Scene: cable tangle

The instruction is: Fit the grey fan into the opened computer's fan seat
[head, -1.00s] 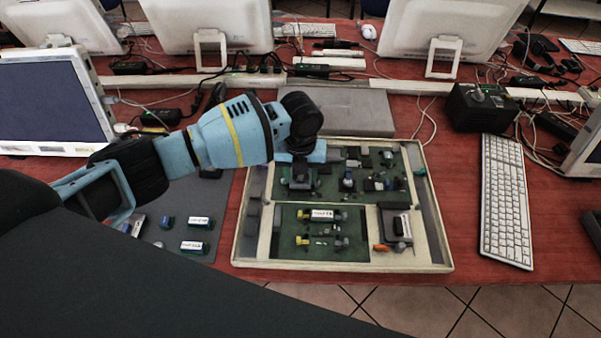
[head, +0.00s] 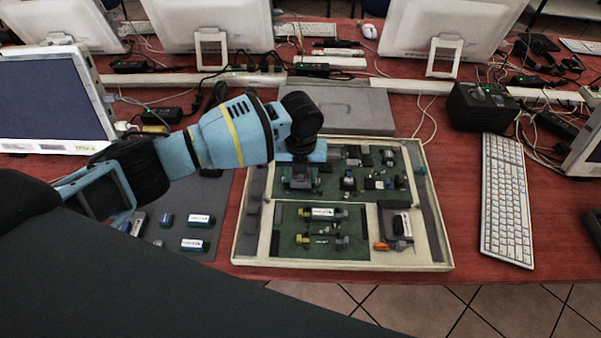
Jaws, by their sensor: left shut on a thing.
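The opened computer (head: 434,258) is a shallow cream case with green boards, lying flat on the red table in the head view. My left gripper (head: 300,178) reaches down over the upper left part of the case. It is shut on a small dark grey thing, apparently the grey fan (head: 300,185), low over the board. The gripper and wrist largely cover it, so I cannot tell whether it touches the seat. The fan seat is not clearly visible beneath. My right gripper is not in view.
A grey flat panel (head: 350,108) lies behind the case. A dark mat (head: 165,243) at left holds several small blue and white parts. A white keyboard (head: 505,200) and a black box (head: 482,106) stand at right. Loose cables run along the back.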

